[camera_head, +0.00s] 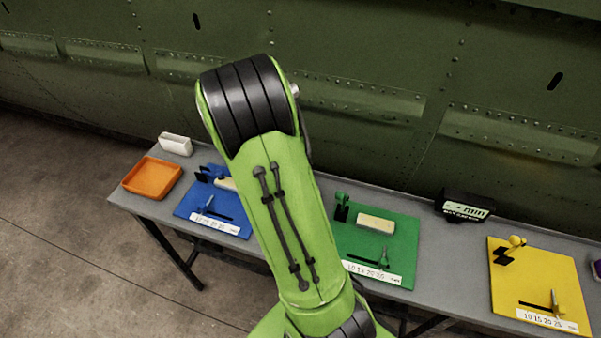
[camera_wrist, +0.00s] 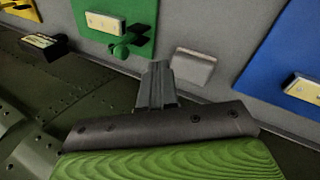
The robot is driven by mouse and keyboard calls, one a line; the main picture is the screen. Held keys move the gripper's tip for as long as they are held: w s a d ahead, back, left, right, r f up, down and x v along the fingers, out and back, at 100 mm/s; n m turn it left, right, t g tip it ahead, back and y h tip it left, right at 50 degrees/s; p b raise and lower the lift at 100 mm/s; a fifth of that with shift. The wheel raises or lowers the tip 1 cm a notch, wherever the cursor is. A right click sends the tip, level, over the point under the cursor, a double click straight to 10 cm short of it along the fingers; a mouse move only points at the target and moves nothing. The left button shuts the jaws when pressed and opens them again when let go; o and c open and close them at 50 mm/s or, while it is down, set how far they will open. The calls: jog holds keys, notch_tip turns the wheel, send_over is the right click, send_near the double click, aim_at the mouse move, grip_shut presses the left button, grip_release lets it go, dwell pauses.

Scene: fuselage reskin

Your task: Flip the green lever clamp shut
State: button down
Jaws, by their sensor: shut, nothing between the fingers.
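The green lever clamp (camera_head: 341,200) stands at the back left corner of the green board (camera_head: 405,238), just right of my arm in the head view. Its knobbed handle appears to stand up there, but its exact angle is too small to tell. A pale block (camera_head: 376,224) lies on the board beside it. In the wrist view the clamp (camera_wrist: 124,44) is by the green board's near edge. My gripper (camera_wrist: 156,68) is shut and empty, to the right of the clamp and apart from it in that picture. My arm hides the gripper in the head view.
A pale grey box (camera_wrist: 193,66) sits on the table, right of the gripper in the wrist view. A blue board (camera_head: 212,208), orange tray (camera_head: 152,178), black display box (camera_head: 465,206) and yellow board (camera_head: 540,280) share the table. The riveted green fuselage wall (camera_head: 380,110) rises behind.

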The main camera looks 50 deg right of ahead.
jog(key=s+d+f, duration=0.3)
jog(key=s, duration=0.1)
jog(key=shift+s+d+f, duration=0.25)
jog(key=shift+f, duration=0.05)
